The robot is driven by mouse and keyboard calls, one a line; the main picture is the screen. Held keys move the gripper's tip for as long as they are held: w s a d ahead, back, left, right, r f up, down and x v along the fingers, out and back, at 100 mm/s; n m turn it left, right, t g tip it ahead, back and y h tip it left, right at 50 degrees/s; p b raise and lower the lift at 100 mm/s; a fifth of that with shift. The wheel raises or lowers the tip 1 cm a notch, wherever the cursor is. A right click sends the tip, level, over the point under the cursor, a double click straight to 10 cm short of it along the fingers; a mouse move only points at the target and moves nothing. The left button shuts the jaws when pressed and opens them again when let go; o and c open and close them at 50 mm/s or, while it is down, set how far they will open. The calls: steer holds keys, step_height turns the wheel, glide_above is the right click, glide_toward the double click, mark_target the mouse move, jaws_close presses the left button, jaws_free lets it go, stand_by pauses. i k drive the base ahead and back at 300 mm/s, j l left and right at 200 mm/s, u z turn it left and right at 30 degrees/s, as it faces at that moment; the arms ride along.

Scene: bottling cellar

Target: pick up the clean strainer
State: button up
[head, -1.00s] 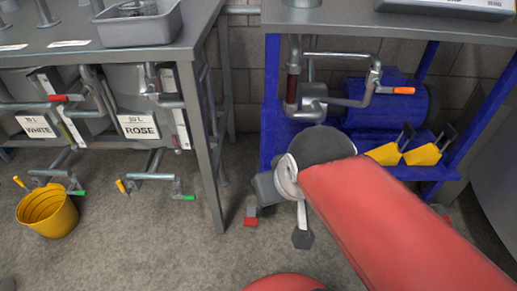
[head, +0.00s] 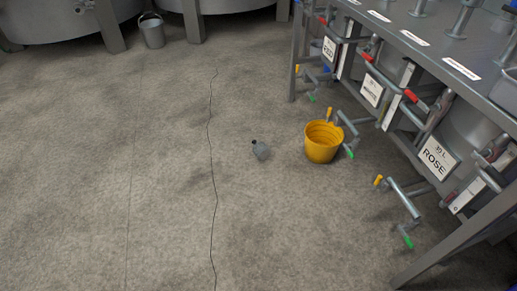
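I see nothing that I can clearly tell to be a strainer in the head view. A small grey object (head: 261,150) with a dark tip lies on the floor left of the yellow bucket; it is too small to name. A grey tub (head: 508,92) is cut off at the right edge on the metal bench, and its contents are out of view. My gripper and arm are out of view.
A yellow bucket (head: 323,142) stands on the floor before the bench (head: 430,50). Pipes and valves with coloured handles stick out below it, near a ROSE label (head: 437,157). A grey bucket (head: 152,31) stands by large tanks (head: 60,18). The left floor is clear.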

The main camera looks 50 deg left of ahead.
mark_target(264, 154)
steer(key=u, duration=1.95)
steer(key=i+j+u, duration=0.2)
steer(key=i, duration=2.05)
